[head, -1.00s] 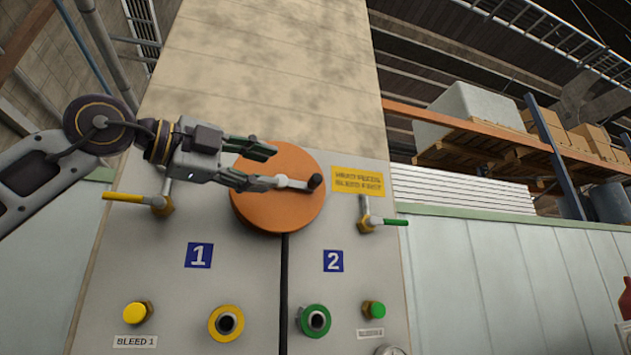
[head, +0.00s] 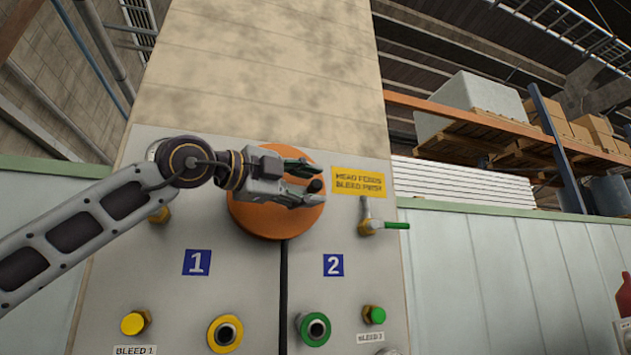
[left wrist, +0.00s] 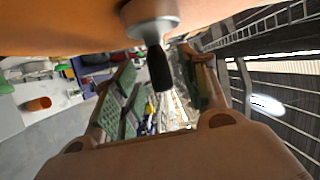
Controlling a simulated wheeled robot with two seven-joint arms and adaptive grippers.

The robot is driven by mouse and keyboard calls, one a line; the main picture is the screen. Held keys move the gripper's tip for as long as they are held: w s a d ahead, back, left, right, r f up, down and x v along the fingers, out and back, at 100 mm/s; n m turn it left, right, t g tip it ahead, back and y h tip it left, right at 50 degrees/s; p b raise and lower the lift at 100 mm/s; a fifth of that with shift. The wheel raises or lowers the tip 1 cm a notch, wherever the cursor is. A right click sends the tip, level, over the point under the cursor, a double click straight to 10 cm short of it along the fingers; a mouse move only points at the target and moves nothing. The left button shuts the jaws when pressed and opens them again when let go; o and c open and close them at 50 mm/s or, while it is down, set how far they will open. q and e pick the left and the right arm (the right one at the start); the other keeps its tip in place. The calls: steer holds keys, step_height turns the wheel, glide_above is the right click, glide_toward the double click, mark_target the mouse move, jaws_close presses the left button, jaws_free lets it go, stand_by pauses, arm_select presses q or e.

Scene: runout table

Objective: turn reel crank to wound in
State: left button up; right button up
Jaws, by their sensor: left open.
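The orange reel (head: 262,222) is mounted on the grey panel. Its crank ends in a dark knob (head: 315,186) at the reel's right side; my gripper hides most of the crank arm. My left gripper (head: 318,181) is open in front of the reel, with its fingertips around the knob in the head view. In the left wrist view the dark knob (left wrist: 160,70) sticks out between the two spread fingers (left wrist: 158,92), with the orange reel (left wrist: 60,28) along the top. I cannot tell whether a finger touches the knob. My right gripper is out of view.
A green-handled valve (head: 382,225) sits right of the reel below a yellow sign (head: 359,181). My left arm covers most of the left valve. Yellow (head: 225,333) and green (head: 314,327) ports and two bleed knobs are below. A dark hose hangs from the reel.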

arm_select(q)
steer(key=shift+p+x, duration=0.4)
steer(key=shift+x, duration=0.75)
jaws_close()
